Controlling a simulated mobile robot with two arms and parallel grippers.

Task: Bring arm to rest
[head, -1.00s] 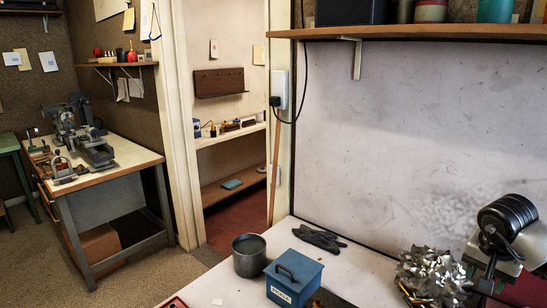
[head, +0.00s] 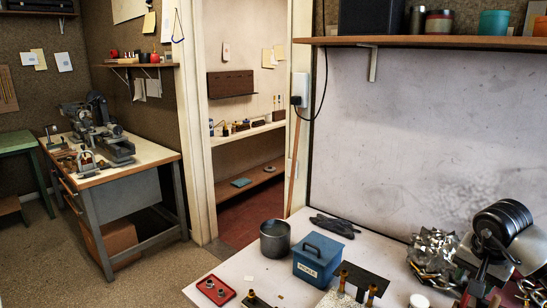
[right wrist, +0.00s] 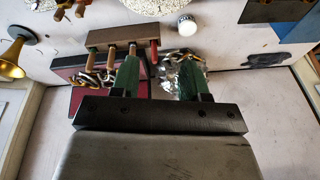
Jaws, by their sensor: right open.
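My right gripper (right wrist: 160,78) shows in the right wrist view with its two green fingers apart. Nothing is held between them. It hangs over the workbench (right wrist: 250,100), with a wooden rack (right wrist: 100,38) of handled tools beyond the left finger. Shiny crumpled metal lies behind the right finger. How far the fingers are above these things is hard to tell. Neither gripper shows in the head view, and my left gripper is in no view.
On the bench stand a blue lidded box (head: 318,262), a grey pot (head: 275,240), a red tray (head: 215,291) and crumpled metal pieces (head: 432,252). A black motor (head: 503,225) stands at right. A white jar (right wrist: 187,25) and a brass bell (right wrist: 13,58) show in the wrist view.

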